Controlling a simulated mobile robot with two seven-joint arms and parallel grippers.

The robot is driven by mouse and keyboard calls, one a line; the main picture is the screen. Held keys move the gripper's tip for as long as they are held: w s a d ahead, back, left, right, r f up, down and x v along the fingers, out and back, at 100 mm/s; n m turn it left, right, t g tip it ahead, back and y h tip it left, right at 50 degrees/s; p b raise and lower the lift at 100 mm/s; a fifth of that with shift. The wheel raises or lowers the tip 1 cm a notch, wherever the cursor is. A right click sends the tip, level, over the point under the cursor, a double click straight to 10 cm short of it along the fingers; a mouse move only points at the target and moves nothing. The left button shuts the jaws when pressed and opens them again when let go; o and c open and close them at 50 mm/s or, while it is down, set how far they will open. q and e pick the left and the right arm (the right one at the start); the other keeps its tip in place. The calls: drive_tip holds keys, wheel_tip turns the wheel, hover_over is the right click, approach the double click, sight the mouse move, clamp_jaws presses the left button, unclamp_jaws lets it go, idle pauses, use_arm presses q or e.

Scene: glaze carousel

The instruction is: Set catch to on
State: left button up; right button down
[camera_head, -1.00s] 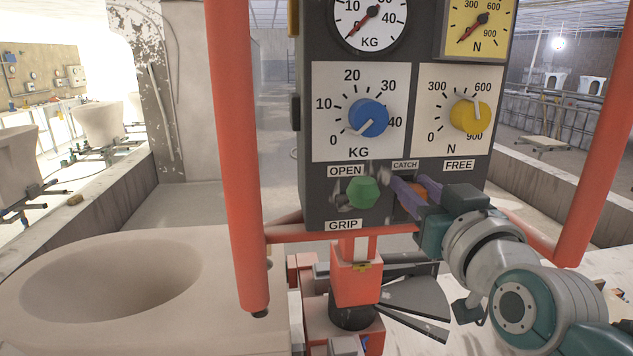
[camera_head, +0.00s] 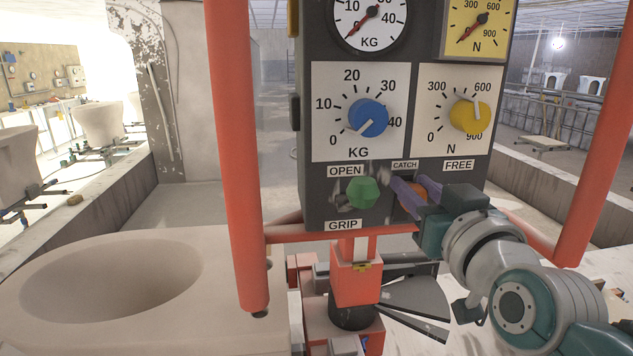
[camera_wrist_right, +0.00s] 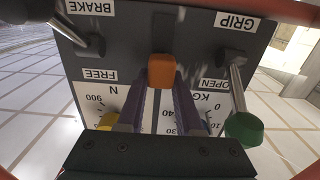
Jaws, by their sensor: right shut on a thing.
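The orange catch knob (camera_head: 413,201) is on the lower face of the dark control box, just under the CATCH label (camera_head: 404,165). My right gripper (camera_head: 412,190) reaches in from the right, and its purple fingers partly hide the knob. In the right wrist view, which is upside down, the orange knob (camera_wrist_right: 161,70) sits between the two fingertips (camera_wrist_right: 161,84), and the gripper is shut on it. The catch's ON and OFF marks do not show. My left gripper is not in view.
A green-knobbed lever (camera_head: 363,192) stands close left of the catch, between OPEN and GRIP. Above are a blue dial (camera_head: 369,118) and a yellow dial (camera_head: 470,115). Red posts (camera_head: 236,150) flank the box. A pale basin (camera_head: 140,290) stands at lower left.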

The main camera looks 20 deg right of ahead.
drive_tip(key=shift+f, duration=0.1)
wheel_tip(320, 180, down, 4)
drive_tip(key=b, duration=0.3)
drive_tip(key=shift+f+b, duration=0.2)
drive_tip(key=shift+b, duration=0.1)
drive_tip(key=c, duration=0.6)
unclamp_jaws()
drive_tip(key=shift+r, duration=0.1)
drive_tip(key=shift+o, duration=0.2)
drive_tip(key=shift+s, duration=0.1)
drive_tip(key=v, duration=0.9)
drive_tip(key=shift+s+b, duration=0.3)
drive_tip(key=shift+s, duration=0.1)
drive_tip(key=shift+a, duration=0.1)
